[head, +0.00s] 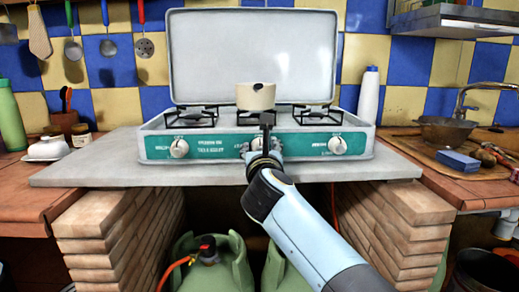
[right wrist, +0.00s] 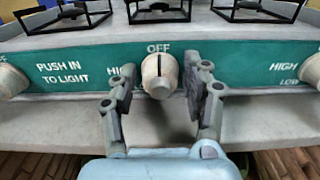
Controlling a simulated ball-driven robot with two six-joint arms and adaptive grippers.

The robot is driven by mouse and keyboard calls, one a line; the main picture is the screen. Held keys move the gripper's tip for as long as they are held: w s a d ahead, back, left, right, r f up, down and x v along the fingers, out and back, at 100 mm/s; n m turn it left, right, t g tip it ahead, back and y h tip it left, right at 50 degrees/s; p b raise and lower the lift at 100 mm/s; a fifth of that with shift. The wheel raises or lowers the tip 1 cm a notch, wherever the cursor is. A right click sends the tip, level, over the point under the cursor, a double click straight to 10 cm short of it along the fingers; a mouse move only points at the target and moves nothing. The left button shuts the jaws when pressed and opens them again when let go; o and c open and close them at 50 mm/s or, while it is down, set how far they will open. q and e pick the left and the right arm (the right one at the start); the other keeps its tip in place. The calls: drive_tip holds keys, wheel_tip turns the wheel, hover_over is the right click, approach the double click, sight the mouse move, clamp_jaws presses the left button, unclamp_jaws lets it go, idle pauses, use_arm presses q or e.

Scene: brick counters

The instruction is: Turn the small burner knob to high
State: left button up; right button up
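The stove (head: 215,130) has a teal front panel with three pale knobs. The middle knob (right wrist: 158,76) has a dark line at its top, toward the OFF mark; HIGH is printed to its left. My right gripper (right wrist: 166,82) is open, with one finger on each side of the middle knob; a gap shows on the right, and contact on the left is unclear. In the head view my right gripper (head: 264,138) mostly covers that knob. The left knob (head: 179,148) and the right knob (head: 337,145) are free. My left gripper is out of view.
A cream pot (head: 255,97) stands on the middle burner, behind the gripper. The raised lid (head: 250,50) is behind it. The grey slab (head: 100,172) is bare in front of the stove. A white bottle (head: 368,95) stands at the right, and green gas cylinders (head: 232,262) stand below.

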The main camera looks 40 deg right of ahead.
drive_tip(key=c, duration=0.8)
drive_tip(key=shift+r+n+p, duration=0.2)
drive_tip(key=shift+n+p, duration=0.7)
drive_tip(key=shift+p, duration=0.3)
drive_tip(key=shift+c, duration=0.2)
drive_tip(key=n+p, duration=1.1)
drive_tip(key=n, duration=0.1)
drive_tip(key=shift+a+f+n, duration=0.1)
drive_tip(key=shift+n, duration=0.2)
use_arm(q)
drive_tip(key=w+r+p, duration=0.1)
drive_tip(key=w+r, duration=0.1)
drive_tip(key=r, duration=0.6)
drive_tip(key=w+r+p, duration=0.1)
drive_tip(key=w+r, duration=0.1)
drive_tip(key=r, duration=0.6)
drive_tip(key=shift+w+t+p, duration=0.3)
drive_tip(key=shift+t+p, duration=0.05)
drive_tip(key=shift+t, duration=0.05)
use_arm(e)
drive_tip(key=shift+f+n, duration=0.2)
drive_tip(key=shift+n, duration=1.5)
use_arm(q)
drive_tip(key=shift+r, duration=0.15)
